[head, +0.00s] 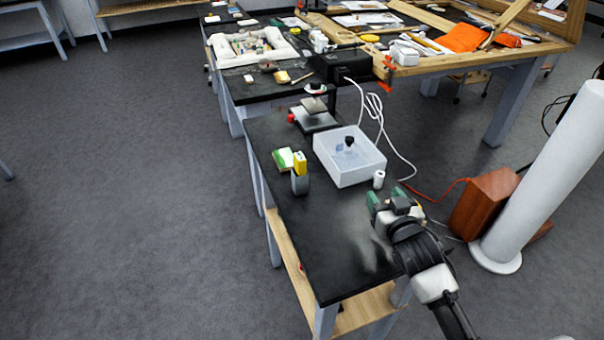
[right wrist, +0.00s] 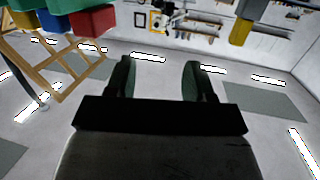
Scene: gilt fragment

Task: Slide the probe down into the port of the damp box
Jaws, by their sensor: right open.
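The damp box (head: 372,175) is a white, open-looking or clear-lidded box on the black table. A small black fitting (head: 349,141) shows at its middle; I cannot tell whether this is the port. A yellow-topped piece (head: 299,162) stands upright in a grey holder (head: 300,184) left of the box; it may be the probe, but I cannot be sure. My right gripper (head: 388,200) is open and empty, in front of the box and to its right, apart from it. Its two fingers also show spread in the right wrist view (right wrist: 158,80). My left gripper is out of view.
A small white cylinder (head: 378,179) stands between the box and my right gripper. A green and white block (head: 284,159) lies left of the holder. A dark plate device (head: 315,118) and a white cable are behind. The near table top (head: 325,240) is clear.

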